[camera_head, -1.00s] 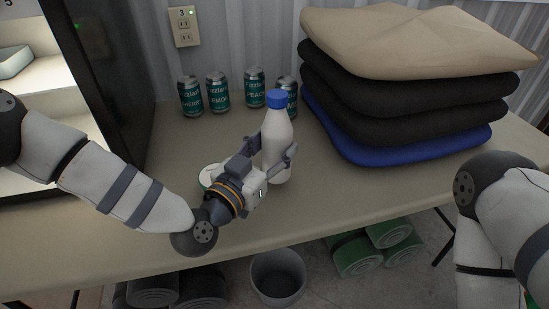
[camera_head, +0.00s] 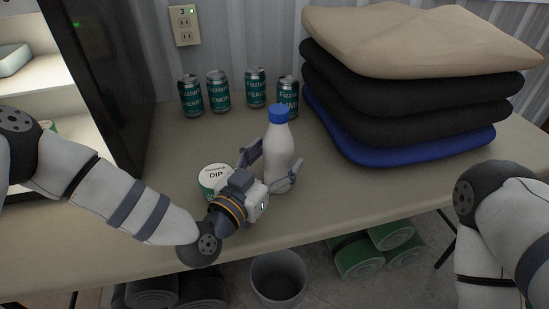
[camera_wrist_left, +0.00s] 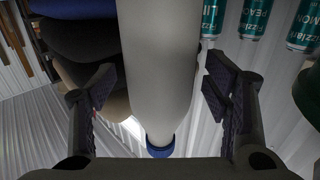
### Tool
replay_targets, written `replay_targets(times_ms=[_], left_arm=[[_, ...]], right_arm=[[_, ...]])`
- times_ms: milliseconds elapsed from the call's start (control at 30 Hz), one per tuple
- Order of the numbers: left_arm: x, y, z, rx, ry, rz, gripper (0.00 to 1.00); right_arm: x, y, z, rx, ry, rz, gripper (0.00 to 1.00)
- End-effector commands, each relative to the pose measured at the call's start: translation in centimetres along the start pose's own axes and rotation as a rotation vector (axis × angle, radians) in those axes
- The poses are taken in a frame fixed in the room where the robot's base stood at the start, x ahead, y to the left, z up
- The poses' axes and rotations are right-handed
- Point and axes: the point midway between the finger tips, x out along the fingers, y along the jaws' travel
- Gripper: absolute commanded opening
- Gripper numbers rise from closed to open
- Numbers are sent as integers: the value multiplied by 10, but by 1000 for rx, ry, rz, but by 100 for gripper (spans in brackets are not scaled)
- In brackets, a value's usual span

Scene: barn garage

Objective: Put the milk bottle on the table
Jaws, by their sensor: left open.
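The milk bottle (camera_head: 279,152) is white with a blue cap and stands upright on the table (camera_head: 340,195), near its front edge. My left gripper (camera_head: 270,166) is open, with one finger on each side of the bottle's lower body. In the left wrist view the bottle (camera_wrist_left: 160,70) lies between the two open fingers (camera_wrist_left: 163,100), with a visible gap on each side. That view appears upside down, with the blue cap low in the picture. My right gripper is out of view; only part of my right arm shows at the right edge.
Several green Fizzlar cans (camera_head: 218,91) stand behind the bottle. A dip tub (camera_head: 214,174) sits just left of my left gripper. Stacked cushions (camera_head: 410,100) fill the right rear of the table. A fridge-like dark cabinet (camera_head: 110,80) stands left. A bin (camera_head: 278,278) is below.

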Motion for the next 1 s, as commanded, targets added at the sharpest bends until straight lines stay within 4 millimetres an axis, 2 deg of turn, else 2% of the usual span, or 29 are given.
replay_targets(times_ms=[67, 400, 500, 633, 1000], left_arm=[[-9, 0, -4, 2, 2, 0, 70], [-97, 0, -4, 0, 2, -1, 70], [-112, 0, -3, 0, 2, 0, 70], [-120, 0, -3, 0, 3, -1, 70], [-120, 0, -2, 0, 2, 0, 70]], right_arm=[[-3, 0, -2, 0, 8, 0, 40], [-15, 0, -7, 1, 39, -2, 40], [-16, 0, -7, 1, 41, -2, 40], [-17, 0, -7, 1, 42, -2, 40], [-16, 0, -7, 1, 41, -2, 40]])
